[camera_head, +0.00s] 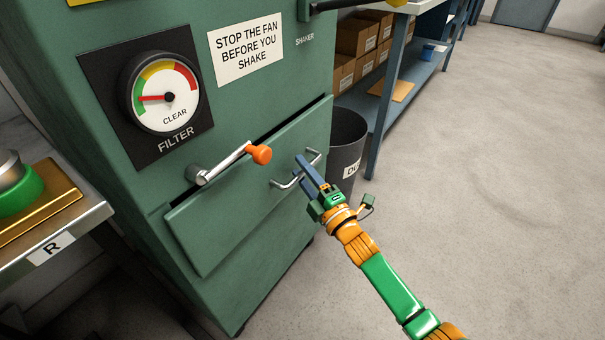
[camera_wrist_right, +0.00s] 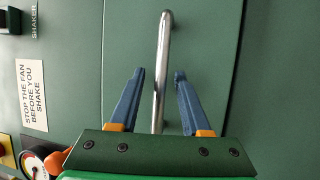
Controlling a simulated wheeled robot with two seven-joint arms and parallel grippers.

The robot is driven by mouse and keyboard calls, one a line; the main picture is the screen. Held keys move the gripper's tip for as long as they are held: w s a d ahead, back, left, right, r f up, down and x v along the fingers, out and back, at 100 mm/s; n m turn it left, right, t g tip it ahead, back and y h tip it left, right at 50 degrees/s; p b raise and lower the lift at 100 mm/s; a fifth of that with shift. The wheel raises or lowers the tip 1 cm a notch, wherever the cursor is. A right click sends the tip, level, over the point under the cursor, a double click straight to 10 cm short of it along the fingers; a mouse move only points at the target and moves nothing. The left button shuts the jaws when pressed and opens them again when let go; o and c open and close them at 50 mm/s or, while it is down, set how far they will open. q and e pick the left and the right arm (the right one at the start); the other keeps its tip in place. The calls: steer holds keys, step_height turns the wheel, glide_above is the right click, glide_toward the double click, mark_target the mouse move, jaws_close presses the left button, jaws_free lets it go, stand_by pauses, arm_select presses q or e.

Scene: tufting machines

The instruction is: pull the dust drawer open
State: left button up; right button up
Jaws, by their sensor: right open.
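The dust drawer (camera_head: 235,215) is a green panel low on the green machine, with a dark gap along its top edge. Its metal bar handle (camera_head: 286,185) is on the right part of the front. My right gripper (camera_head: 304,164) is open at this handle. In the right wrist view the handle (camera_wrist_right: 163,60) runs between the two blue fingers of my right gripper (camera_wrist_right: 160,75), with a gap on each side. I cannot tell how deep the fingers reach around the bar. My left gripper is not in view.
A lever with an orange knob (camera_head: 260,154) lies across the drawer's top edge, left of the handle. A dark bin (camera_head: 345,135) stands right of the machine, near my gripper. A bench marked R (camera_head: 85,222) is at the left. The floor (camera_head: 480,190) at the right is clear.

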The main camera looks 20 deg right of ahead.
jaws_close()
stand_by(1.4)
